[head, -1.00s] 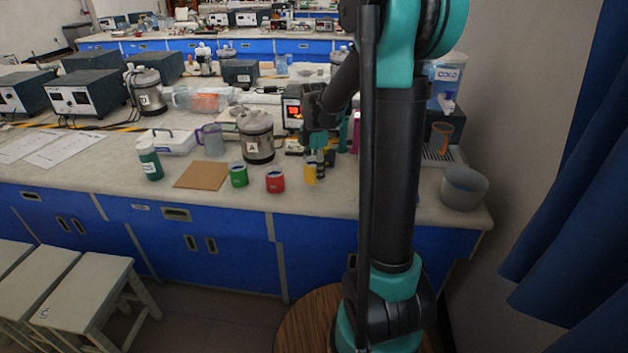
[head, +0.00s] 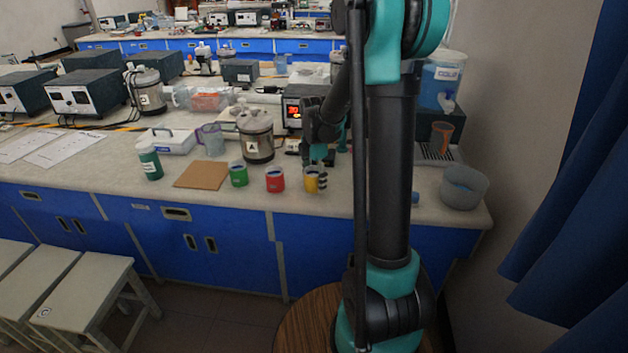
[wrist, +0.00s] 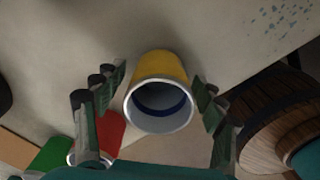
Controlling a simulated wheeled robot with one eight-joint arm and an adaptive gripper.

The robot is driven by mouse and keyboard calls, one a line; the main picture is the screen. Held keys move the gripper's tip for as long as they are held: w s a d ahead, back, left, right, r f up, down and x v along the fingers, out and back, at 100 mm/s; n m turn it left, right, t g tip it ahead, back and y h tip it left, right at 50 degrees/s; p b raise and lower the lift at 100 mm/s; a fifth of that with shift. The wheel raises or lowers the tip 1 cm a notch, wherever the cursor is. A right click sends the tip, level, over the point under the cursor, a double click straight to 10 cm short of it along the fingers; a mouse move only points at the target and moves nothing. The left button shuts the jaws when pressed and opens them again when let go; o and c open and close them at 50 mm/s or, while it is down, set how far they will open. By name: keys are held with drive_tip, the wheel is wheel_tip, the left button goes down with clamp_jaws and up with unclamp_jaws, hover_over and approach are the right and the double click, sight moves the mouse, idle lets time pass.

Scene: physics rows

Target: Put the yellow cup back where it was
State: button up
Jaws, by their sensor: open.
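The yellow cup (head: 311,182) stands on the pale counter near its front edge, just right of the red cup (head: 275,181). My gripper (head: 321,178) is at the yellow cup, partly overlapping its right side in the head view. In the wrist view the yellow cup (wrist: 160,66) sits between the two open fingers (wrist: 160,88), with a visible gap on each side. The red cup also shows in the wrist view (wrist: 108,130), behind the left finger.
A green cup (head: 238,175), a brown board (head: 202,175) and a dark green bottle (head: 149,161) lie leftward along the front. Flask A (head: 257,137) stands behind. A grey bowl (head: 463,188) is at the right end. A wooden round top (wrist: 262,115) shows in the wrist view.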

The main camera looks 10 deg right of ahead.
wheel_tip(320, 180, up, 11)
drive_tip(key=s+d+f+m+t, duration=0.2)
drive_tip(key=s+f+m, duration=0.4)
drive_tip(key=s+m, duration=0.5)
drive_tip(key=s+d+f+m+t, duration=0.1)
drive_tip(key=s+f+m+t, duration=0.1)
drive_tip(key=s+f+m, duration=0.4)
drive_tip(key=s+m, duration=0.5)
drive_tip(key=shift+d, duration=0.4)
